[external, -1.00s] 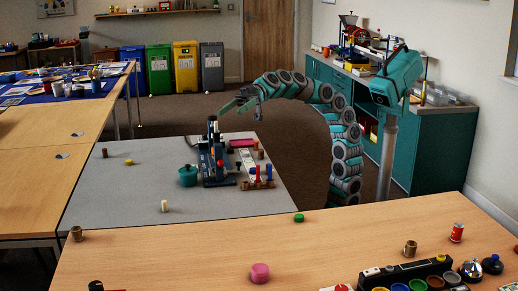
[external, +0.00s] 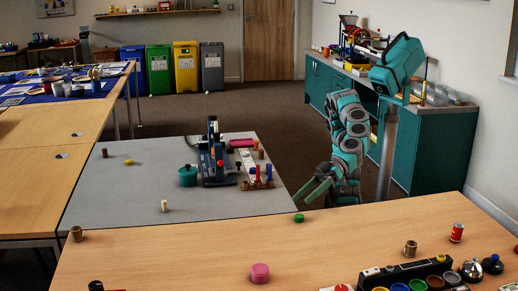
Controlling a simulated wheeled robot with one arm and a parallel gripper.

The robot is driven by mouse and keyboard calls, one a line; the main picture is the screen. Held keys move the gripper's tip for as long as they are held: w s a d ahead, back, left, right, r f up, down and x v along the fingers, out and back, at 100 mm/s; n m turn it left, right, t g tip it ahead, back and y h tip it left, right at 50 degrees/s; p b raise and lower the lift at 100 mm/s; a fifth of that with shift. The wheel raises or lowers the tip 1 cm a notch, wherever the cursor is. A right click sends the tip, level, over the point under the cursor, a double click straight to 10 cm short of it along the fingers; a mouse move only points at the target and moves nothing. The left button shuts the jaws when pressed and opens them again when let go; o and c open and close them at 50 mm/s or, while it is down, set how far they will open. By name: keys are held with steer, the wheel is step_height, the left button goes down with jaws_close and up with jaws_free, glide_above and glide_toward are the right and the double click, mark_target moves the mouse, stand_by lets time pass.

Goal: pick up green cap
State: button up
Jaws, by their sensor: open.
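A small green cap (external: 299,218) lies on the wooden table (external: 190,262) near its far edge, in the middle of the external view. My gripper (external: 302,202) is open, with its green fingers pointing down and left. In the picture it shows just above the cap, by the far edge of the table. I cannot tell the exact gap between the fingers and the cap. Nothing appears to be between the fingers.
A black rack (external: 400,273) with coloured pots is at the front right. The grey table (external: 120,205) carries a blue apparatus (external: 216,160). Wood around the cap is clear.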

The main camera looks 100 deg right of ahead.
mark_target(301, 216)
steer(key=s+d+f+h, duration=0.1)
steer(key=s+d+f, duration=0.1)
steer(key=s+d+f+h, duration=0.1)
steer(key=s+d+f, duration=0.1)
steer(key=f, duration=0.1)
steer(key=s+d+f+n+h, duration=0.1)
steer(key=s+d+f, duration=0.1)
steer(key=d, duration=0.1)
steer(key=shift+s+d+f+h+p, duration=0.1)
steer(key=shift+s+f+h+p, duration=0.05)
steer(key=shift+f+h+p, duration=0.15)
steer(key=shift+s+d+f, duration=0.1)
steer(key=shift+d+f, duration=0.05)
steer(key=shift+d, duration=0.15)
steer(key=shift+x, duration=2.5)
steer(key=shift+d, duration=0.15)
jaws_close()
